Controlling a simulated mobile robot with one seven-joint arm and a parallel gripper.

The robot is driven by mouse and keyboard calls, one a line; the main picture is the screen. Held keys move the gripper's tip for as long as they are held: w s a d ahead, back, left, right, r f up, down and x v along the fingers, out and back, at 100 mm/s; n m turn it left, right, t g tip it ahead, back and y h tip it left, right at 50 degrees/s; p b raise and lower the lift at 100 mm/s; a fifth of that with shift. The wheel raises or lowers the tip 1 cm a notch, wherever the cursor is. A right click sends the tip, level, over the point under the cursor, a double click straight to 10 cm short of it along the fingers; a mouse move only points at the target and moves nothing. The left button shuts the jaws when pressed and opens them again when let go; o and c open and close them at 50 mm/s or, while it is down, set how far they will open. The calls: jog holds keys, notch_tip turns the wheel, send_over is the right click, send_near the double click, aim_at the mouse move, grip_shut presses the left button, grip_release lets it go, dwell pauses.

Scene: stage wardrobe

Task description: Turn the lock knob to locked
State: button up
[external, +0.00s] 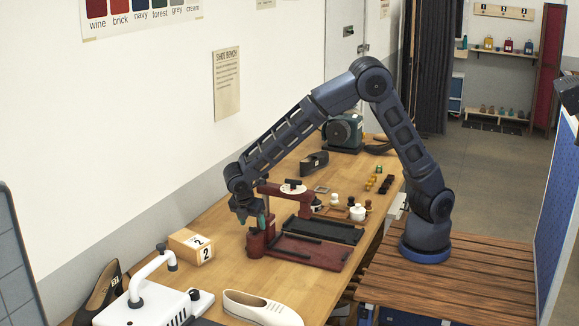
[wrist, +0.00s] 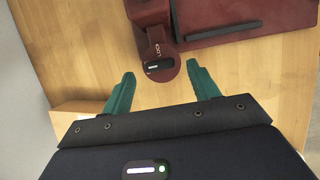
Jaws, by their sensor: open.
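The dark red press (external: 318,257) stands on the wooden bench. In the wrist view its rounded end (wrist: 163,35) carries a light "LOCK" label and a black bar-shaped lock knob (wrist: 160,66) with a small pale mark; the bar lies nearly crosswise in that picture. My gripper (wrist: 161,75) is open, its two teal fingers spread to the left and right of the knob with nothing between them. In the external view my gripper (external: 257,222) points down over the press's left end and hides the knob. I cannot tell whether the fingertips touch the press.
A numbered wooden block (external: 190,245) stands left of the press. A pale shoe (external: 260,307) and a white machine (external: 155,303) lie towards the near end.

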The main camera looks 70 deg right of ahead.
jog(key=shift+x, duration=0.95)
jog(key=c, duration=1)
